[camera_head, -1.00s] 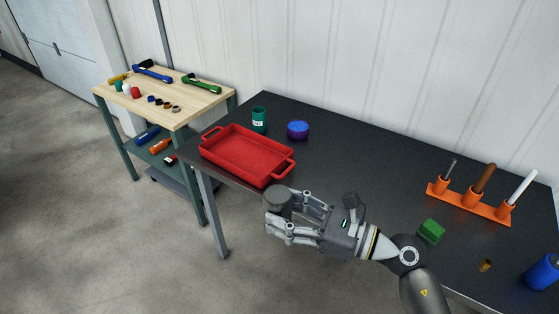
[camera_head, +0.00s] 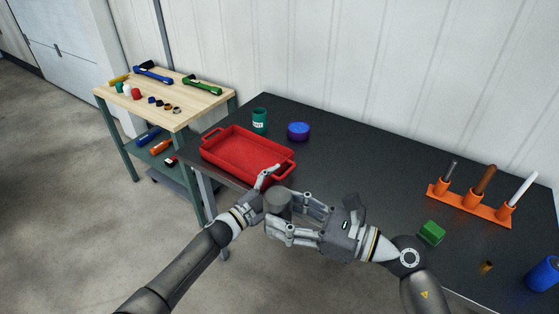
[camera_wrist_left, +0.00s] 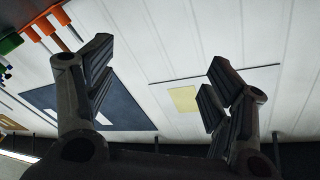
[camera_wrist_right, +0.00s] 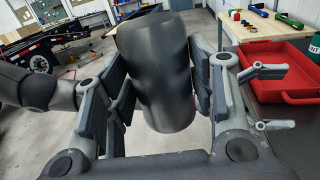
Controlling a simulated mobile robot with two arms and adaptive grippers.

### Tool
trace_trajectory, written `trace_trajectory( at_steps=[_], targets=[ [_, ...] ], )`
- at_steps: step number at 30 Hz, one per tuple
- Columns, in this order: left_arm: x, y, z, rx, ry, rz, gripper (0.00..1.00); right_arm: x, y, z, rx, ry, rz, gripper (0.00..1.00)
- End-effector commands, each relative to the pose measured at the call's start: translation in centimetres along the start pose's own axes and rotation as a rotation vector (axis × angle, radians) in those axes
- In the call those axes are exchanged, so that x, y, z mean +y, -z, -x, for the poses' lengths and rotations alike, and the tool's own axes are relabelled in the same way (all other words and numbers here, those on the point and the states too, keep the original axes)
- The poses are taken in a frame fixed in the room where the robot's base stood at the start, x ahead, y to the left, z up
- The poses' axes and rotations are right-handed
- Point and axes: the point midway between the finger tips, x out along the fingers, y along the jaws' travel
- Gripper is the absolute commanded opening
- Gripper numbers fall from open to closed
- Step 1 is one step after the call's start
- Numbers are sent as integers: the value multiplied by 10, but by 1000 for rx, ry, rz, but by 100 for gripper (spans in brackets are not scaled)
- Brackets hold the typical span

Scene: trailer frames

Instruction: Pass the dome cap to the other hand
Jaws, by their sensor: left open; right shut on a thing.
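The dome cap (camera_head: 278,203) is a dark grey, roughly cylindrical piece, held off the table near its front edge. My right gripper (camera_head: 290,216) is shut on it; in the right wrist view the cap (camera_wrist_right: 160,75) sits between the finger pads (camera_wrist_right: 160,95). My left gripper (camera_head: 264,193) is open at the cap's left side, below the red tray's corner. Whether it touches the cap cannot be told. The left wrist view shows its fingers (camera_wrist_left: 158,85) spread, with no cap visible between them.
The red tray (camera_head: 205,152) lies just behind the grippers. A green can (camera_head: 260,120) and a blue round piece (camera_head: 298,131) stand behind it. A green block (camera_head: 432,232), an orange tool rack (camera_head: 455,203) and a blue can (camera_head: 543,273) are at right. The table's middle is clear.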

Motion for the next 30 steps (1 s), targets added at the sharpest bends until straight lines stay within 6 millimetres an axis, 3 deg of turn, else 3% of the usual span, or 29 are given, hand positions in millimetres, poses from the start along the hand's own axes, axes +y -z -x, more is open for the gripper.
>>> trace_trajectory(
  at_steps=[1, 7, 12, 15, 18, 22, 25, 30],
  targets=[
    [-11, 30, -14, 71, -27, -49, 76, 0, -1, 0, -1, 0, 0, 24],
    [-26, 144, -48, 339, -179, -245, 76, 0, -1, 0, -1, 0, 0, 24],
    [-18, 241, -53, 562, -377, -455, 76, 0, -1, 0, -1, 0, 0, 24],
    [-7, 285, -45, 666, -514, -585, 76, 0, 0, 0, -1, 0, 0, 24],
    [6, 317, -31, 743, -663, -715, 76, 0, 0, 0, -1, 0, 0, 24],
    [23, 342, -8, 803, -876, -888, 76, 0, 0, 0, -1, 0, 0, 24],
    [32, 349, 13, 810, -1053, -1019, 76, 0, 0, 0, -1, 0, 0, 24],
    [32, 341, 49, 731, -1372, -1231, 76, 0, 0, 0, -1, 0, 0, 24]
  ],
)
